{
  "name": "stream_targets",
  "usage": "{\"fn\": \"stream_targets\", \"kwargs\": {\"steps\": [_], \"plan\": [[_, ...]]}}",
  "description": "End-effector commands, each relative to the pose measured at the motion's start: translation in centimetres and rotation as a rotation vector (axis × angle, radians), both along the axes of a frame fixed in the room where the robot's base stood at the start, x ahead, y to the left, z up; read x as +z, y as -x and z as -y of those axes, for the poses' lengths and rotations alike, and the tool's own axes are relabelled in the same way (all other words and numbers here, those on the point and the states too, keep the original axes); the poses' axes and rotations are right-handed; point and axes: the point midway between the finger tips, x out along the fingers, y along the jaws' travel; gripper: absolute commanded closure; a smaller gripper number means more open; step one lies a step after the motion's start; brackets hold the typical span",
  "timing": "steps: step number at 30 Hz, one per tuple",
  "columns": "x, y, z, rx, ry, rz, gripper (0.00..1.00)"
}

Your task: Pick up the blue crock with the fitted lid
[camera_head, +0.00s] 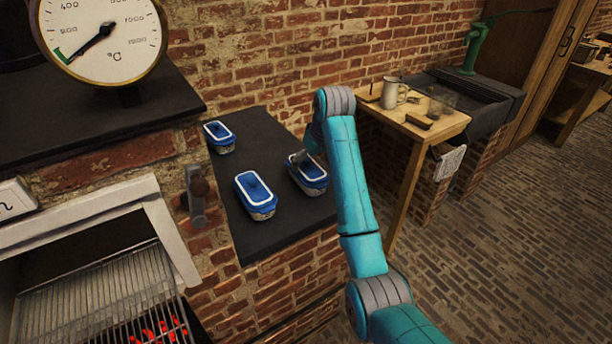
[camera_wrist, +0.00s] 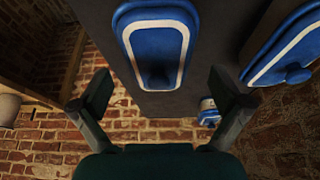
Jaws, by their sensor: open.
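Three blue crocks with white-banded blue lids stand on a dark counter: one at the back left (camera_head: 220,137), one in front (camera_head: 256,198), one at the right (camera_head: 315,178). All look lidded; I cannot tell which lid fits best. My gripper (camera_head: 300,158) is over the right crock and partly hides it. In the wrist view my gripper (camera_wrist: 160,88) is open and empty, with a crock lid (camera_wrist: 155,40) ahead between and beyond its fingers. Another lidded crock (camera_wrist: 288,50) is at the right edge, and a smaller-looking one (camera_wrist: 208,112) lies beyond the right finger.
The dark counter (camera_head: 233,220) has a brick wall behind it. A large dial gauge (camera_head: 100,35) and a grill with glowing coals (camera_head: 100,290) are at the left. A wooden table (camera_head: 440,128) with a mug (camera_head: 394,92) stands at the right.

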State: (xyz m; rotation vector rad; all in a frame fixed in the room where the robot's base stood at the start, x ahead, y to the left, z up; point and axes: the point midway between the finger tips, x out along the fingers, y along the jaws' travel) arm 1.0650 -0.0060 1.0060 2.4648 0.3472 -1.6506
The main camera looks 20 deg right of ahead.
Motion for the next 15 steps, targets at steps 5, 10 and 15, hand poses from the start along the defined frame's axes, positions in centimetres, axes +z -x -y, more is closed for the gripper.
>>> {"fn": "stream_targets", "kwargs": {"steps": [5, 10, 15], "plan": [[-1.9, -0.8, -0.2, 0.0, 0.0, 0.0, 0.0], [-2.8, -1.1, -0.3, 0.0, 0.0, 0.0, 0.0], [-5.0, -2.0, -0.3, -0.001, 0.0, -0.001, 0.0]]}}
